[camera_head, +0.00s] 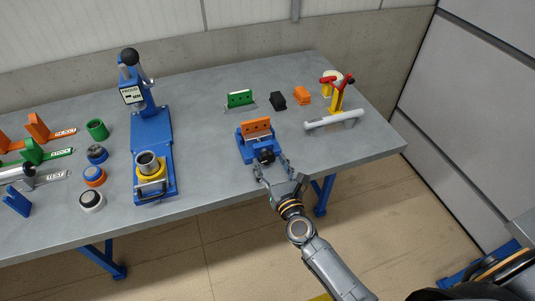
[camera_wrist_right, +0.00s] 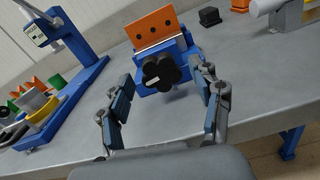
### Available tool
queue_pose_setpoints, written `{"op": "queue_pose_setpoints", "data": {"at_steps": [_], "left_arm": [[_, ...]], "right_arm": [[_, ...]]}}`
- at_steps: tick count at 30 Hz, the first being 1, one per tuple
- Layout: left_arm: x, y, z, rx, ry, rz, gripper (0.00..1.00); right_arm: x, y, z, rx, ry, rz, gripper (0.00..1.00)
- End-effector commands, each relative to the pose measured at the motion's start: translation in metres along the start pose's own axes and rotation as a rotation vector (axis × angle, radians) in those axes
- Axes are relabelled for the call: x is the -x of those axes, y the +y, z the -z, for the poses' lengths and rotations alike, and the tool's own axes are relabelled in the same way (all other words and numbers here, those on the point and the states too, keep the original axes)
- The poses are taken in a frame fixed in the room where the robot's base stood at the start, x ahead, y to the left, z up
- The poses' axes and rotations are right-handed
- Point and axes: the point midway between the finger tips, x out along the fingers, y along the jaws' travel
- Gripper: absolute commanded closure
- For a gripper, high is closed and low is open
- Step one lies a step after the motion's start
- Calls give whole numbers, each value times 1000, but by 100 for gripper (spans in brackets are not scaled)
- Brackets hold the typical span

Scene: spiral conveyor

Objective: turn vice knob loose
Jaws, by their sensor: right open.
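The vice is blue with an orange block (camera_head: 256,127) in it, near the table's front edge in the head view. Its black lobed knob (camera_wrist_right: 162,73) faces my right wrist camera; in the head view the knob (camera_head: 266,156) shows just beyond my fingers. The blue vice body (camera_head: 245,150) is bolted or set on the table. My right gripper (camera_head: 271,168) is open, with its fingers spread. In the wrist view the right gripper (camera_wrist_right: 163,98) has one finger at each side of the knob, nearer the camera, with visible gaps. My left gripper is not in view.
A blue press (camera_head: 152,135) stands left of the vice. A red and yellow clamp (camera_head: 338,92) with a grey bar (camera_head: 335,121) is at right. The grey table (camera_head: 215,165) is clear between press and vice.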

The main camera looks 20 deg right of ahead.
Motion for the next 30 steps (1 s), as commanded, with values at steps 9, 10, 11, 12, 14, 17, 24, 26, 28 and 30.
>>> {"op": "queue_pose_setpoints", "data": {"at_steps": [9,10,11,12,14,17,24,26,28,30], "left_arm": [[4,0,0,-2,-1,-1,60],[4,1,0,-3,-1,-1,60],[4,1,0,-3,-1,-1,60],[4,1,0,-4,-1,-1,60],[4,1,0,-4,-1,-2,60],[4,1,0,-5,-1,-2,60],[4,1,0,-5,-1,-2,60],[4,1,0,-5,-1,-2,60],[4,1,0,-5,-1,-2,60],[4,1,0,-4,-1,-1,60]], "right_arm": [[-28,0,0,0,0,-1,35],[-28,0,0,0,0,-1,35],[-29,0,0,0,1,-1,35],[-29,0,0,0,1,-1,35],[-28,0,1,0,1,-1,35],[-28,0,1,1,1,-1,35],[-28,0,0,1,1,0,84],[-28,0,0,1,1,0,91],[-28,0,0,1,1,0,91],[-28,0,0,5,1,0,91]]}}
